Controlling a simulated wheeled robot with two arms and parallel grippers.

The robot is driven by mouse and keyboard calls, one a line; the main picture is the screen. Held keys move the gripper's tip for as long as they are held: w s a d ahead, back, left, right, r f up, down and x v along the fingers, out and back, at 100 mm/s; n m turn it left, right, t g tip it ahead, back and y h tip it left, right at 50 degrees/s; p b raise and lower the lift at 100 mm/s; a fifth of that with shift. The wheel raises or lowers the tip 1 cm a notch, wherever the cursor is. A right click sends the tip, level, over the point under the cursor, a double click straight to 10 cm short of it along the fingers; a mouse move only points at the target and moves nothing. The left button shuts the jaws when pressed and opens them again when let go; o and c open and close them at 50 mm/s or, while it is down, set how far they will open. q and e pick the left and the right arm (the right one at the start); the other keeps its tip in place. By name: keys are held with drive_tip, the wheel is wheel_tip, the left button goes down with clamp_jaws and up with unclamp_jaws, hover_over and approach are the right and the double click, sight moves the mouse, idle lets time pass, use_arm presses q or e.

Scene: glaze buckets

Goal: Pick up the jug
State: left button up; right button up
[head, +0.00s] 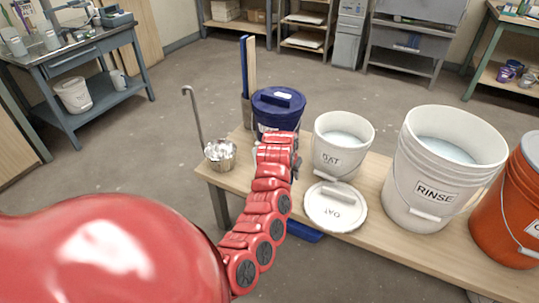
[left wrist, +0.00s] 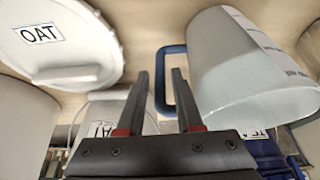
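The jug (left wrist: 235,75) shows in the left wrist view at the right, a pale translucent vessel with marks along its side. Its blue loop handle (left wrist: 160,80) points toward the middle of that view. My left gripper (left wrist: 160,74) is open, and the upright bar of the handle appears between its two fingers, without clear contact. In the head view my red left arm reaches over the bench to the blue-lidded bucket (head: 278,100); it hides the jug and most of the gripper there. My right gripper is not in view.
On the wooden bench (head: 385,228) stand the OAT bucket (head: 338,140), its lid (head: 335,207) lying in front, the RINSE bucket (head: 412,165) and an orange bucket (head: 510,215). A metal pot (head: 220,153) with a ladle is at the left end.

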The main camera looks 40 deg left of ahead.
use_arm(q)
drive_tip(key=shift+x, duration=1.45)
clamp_jaws()
idle(0.3)
